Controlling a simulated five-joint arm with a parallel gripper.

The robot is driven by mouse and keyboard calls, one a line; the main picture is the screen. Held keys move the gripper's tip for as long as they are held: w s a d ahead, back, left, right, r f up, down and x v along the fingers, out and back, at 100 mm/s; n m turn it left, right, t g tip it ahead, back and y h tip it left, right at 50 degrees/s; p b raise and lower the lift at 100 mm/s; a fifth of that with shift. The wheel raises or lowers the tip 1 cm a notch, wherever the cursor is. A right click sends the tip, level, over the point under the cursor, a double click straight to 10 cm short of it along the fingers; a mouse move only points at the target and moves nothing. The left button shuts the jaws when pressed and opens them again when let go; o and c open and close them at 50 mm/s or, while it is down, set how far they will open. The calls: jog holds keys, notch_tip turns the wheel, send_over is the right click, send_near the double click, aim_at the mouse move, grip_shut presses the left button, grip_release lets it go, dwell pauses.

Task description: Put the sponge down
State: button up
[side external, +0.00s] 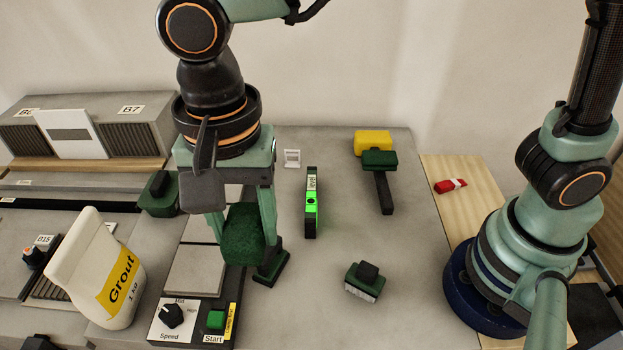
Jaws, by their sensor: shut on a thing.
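My gripper (246,246) is shut on a dark green, rough-looking block, which I take to be the sponge (242,232).
The control panel (190,322) has a knob and a green button. A grout bag (112,275) leans at left.

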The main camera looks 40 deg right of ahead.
aim_at(266, 317)
notch_tip(266, 317, down, 20)
jog(key=shift+s+a+r, duration=0.1)
jog(key=shift+s, duration=0.05)
dwell(0.4)
jog(key=o, duration=1)
jog(key=shift+f, duration=0.2)
jog(key=shift+o, duration=0.2)
jog(key=shift+r, duration=0.1)
notch_tip(266, 317, up, 12)
jog(key=w+d+r+n+t+y, duration=0.1)
jog(key=w+d+r+n, duration=0.2)
jog(key=d, duration=0.4)
jog(key=w+d+r+t, duration=0.1)
jog(key=w+d+r, duration=0.2)
jog(key=d+r, duration=0.25)
jog(key=s+d+r+n+t, duration=0.1)
jog(key=d+r+n, duration=0.1)
jog(key=d, duration=0.7)
jog(key=s+d+r+n+t+h, duration=0.1)
jog(key=d+n, duration=0.3)
jog(key=d, duration=0.5)
jog(key=shift+d+r+t, duration=0.15)
jog(key=shift+r+t, duration=0.25)
jog(key=shift+t, duration=0.4)
